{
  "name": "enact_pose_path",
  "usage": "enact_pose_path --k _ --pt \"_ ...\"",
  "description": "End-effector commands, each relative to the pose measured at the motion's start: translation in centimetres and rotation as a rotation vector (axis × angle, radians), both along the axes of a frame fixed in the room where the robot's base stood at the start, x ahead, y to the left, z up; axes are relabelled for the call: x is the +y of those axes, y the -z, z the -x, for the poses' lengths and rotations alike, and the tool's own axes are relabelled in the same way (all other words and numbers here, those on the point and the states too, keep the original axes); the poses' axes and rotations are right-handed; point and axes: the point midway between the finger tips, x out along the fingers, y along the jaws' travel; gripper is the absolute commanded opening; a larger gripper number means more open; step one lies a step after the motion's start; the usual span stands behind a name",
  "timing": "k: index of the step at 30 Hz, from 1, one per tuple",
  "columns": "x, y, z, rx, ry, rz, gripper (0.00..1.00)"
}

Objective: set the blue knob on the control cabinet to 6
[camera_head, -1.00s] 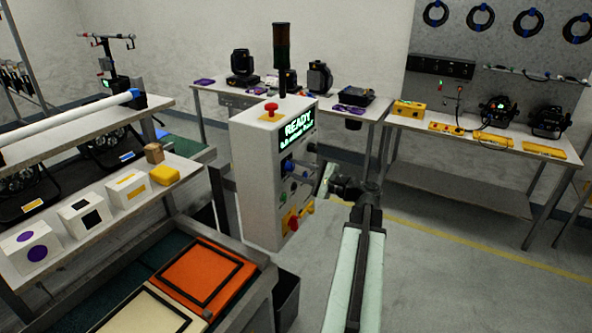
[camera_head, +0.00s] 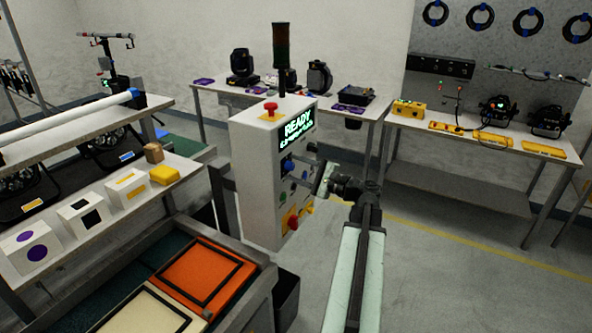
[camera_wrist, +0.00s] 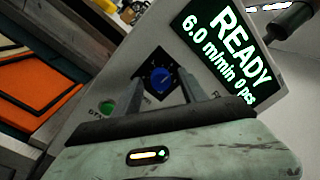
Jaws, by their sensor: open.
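The control cabinet (camera_head: 258,190) is a pale box with a lit display (camera_head: 297,126). In the wrist view the display (camera_wrist: 222,45) reads "READY", "6.0 m/min", "0 pcs". The blue knob (camera_wrist: 160,79) sits on a dark square dial plate beside the display; it also shows in the head view (camera_head: 287,165). Its pointer is too small to read. My gripper (camera_wrist: 163,90) is open, with its fingers apart and pointing at the knob, which shows between and beyond the fingertips. In the head view my gripper (camera_head: 309,172) is just right of the cabinet's face. I see no grip on the knob.
A green button (camera_wrist: 106,107) is beside the knob. A red mushroom button (camera_head: 270,108) tops the cabinet, and a red-and-yellow switch (camera_head: 292,222) is low on its face. An orange panel (camera_head: 203,275) lies front left. The floor at right is clear.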

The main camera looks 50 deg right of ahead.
Motion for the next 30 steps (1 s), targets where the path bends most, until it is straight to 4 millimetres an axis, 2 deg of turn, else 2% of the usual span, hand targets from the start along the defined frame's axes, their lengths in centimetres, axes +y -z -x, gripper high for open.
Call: enact_pose_path --k 4,10,15,30 --pt "-0.3 0.1 1.3 0.0 0.004 0.0 0.5" --pt "-1.1 0.3 5.2 0.0 0.004 0.0 0.5" --pt "-1.5 0.3 7.3 0.001 0.001 0.0 0.5" --pt "-1.5 0.3 7.6 0.0 -0.001 0.0 0.5"
